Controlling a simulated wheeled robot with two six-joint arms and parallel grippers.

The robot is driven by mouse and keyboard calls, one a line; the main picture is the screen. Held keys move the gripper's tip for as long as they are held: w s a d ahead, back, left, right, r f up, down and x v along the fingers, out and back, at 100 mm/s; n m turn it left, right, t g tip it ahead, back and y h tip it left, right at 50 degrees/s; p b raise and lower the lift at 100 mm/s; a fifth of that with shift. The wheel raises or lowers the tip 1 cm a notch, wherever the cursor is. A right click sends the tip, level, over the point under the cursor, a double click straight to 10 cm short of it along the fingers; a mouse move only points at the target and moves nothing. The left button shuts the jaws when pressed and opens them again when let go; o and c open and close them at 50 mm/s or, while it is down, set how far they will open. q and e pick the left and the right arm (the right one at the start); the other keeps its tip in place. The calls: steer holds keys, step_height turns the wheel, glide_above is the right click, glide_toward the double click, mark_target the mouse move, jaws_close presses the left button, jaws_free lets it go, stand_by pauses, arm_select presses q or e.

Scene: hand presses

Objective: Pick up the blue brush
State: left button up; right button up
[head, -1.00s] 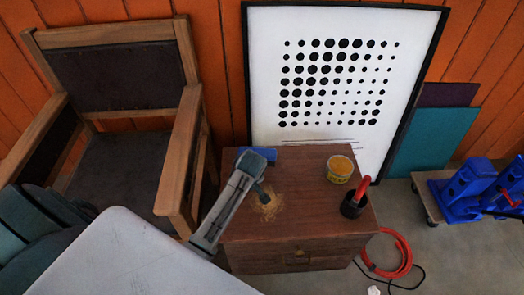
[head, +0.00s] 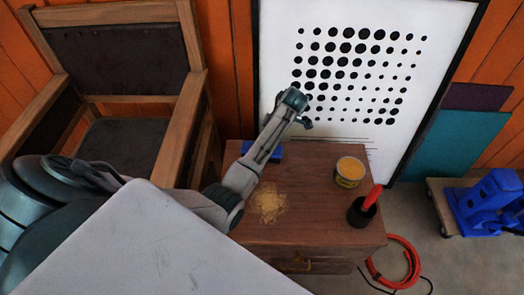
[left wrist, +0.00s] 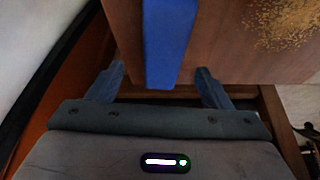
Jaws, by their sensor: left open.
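The blue brush (head: 268,152) lies at the back edge of the wooden cabinet top, partly hidden behind my left arm in the head view. In the left wrist view the brush (left wrist: 165,45) is a long blue bar whose near end lies between the two fingers. My left gripper (left wrist: 160,72) is open, one finger on each side of the brush, with a visible gap on both sides. My right gripper is not in view.
The cabinet (head: 315,229) also bears a sawdust pile (head: 268,203), a yellow tin (head: 350,172) and a black pot (head: 361,210) with a red handle. A dotted board (head: 440,75) stands behind it. A wooden armchair (head: 185,120) is at the left.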

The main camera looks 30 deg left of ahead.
arm_select(q)
steer(key=b+x, duration=0.1)
steer(key=x, duration=0.4)
steer(key=shift+s+f, duration=0.2)
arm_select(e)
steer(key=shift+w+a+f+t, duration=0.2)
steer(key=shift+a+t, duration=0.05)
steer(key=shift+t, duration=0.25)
arm_select(q)
steer(key=shift+r, duration=0.1)
steer(key=c, duration=1.2)
steer(key=shift+o, duration=0.2)
steer(key=shift+r, duration=0.1)
